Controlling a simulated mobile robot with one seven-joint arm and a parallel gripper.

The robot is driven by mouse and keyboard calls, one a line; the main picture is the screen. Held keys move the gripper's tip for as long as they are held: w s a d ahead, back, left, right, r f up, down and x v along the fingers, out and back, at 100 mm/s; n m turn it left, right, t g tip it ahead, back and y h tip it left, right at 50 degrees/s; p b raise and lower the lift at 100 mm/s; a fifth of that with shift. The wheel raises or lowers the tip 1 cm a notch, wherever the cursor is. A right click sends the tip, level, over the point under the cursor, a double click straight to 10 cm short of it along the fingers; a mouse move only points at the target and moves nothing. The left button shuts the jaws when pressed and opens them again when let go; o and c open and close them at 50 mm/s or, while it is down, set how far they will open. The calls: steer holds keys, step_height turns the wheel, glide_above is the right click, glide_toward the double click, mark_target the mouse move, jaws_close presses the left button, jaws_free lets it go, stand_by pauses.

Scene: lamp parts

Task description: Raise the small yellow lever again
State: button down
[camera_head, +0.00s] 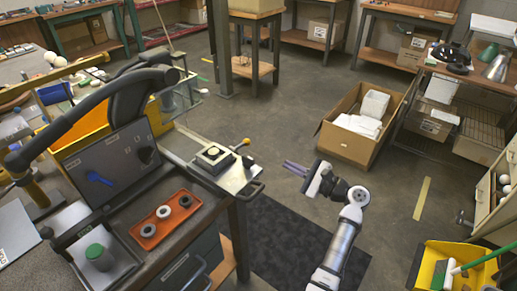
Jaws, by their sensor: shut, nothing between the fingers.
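A small yellow lever (241,145) sticks out at the back right corner of the workbench, beside a pale fixture plate (231,181) that carries a square block with a dark round top (213,155). The lever slants, with its outer end up and to the right. My gripper (286,166) is to the right of the lever and apart from it, over the open floor beside the bench. Its fingers point left toward the bench corner. They are shut and empty.
The bench holds an orange tray (162,219) with several rings, a grey panel with a blue handle (99,178) and a green-topped part (95,252). A dark handle (249,189) juts from the bench edge. A cardboard box (347,143) stands on the floor behind my arm.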

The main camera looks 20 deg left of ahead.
mark_target(241, 145)
steer(key=shift+a, duration=0.1)
stand_by(0.3)
steer(key=w+a+r+p, duration=0.1)
steer(key=a+r+p, duration=0.2)
steer(key=a, duration=0.8)
steer(key=shift+r+p, duration=0.25)
steer(key=shift+p, duration=0.35)
steer(key=shift+w+d+r+n+b, duration=0.1)
steer(key=shift+r+n+b, duration=0.25)
steer(key=shift+n, duration=0.2)
steer(key=shift+w+d+r+n+b, duration=0.1)
steer(key=shift+r+n+b, duration=0.2)
steer(key=shift+n, duration=0.25)
step_height(241, 145, up, 4)
steer(key=n, duration=0.2)
steer(key=n+b, duration=0.1)
steer(key=n, duration=0.2)
steer(key=shift+a+r, duration=0.1)
steer(key=shift+r, duration=0.1)
